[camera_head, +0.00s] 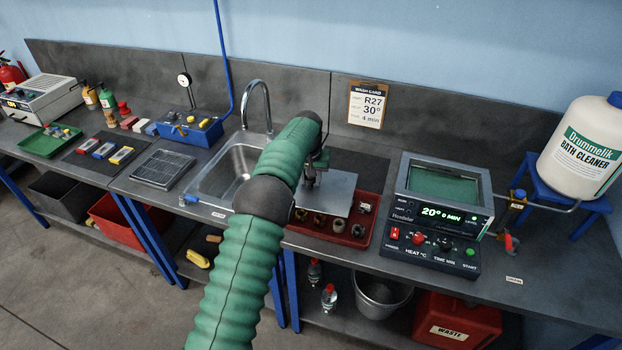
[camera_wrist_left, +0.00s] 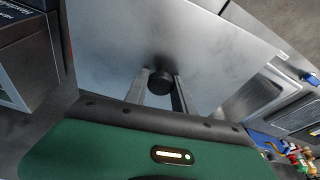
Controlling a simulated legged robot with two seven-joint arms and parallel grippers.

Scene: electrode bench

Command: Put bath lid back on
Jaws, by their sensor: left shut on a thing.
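The bath lid (camera_head: 338,187) is a flat grey metal plate with a black knob. It also fills the upper middle of the left wrist view (camera_wrist_left: 190,45). My left gripper (camera_head: 311,180) is shut on the lid's knob (camera_wrist_left: 160,80), with one finger on each side of it. The lid is over or just behind the red tray; whether it rests or hangs clear is hard to tell. The bath (camera_head: 440,183) stands to the right, open at the top, with greenish liquid inside and a lit display reading 20°. My right gripper is out of view.
The red tray (camera_head: 365,236) holds several small parts, in front of the lid. The sink (camera_head: 225,172) and tap (camera_head: 258,95) are on the left.

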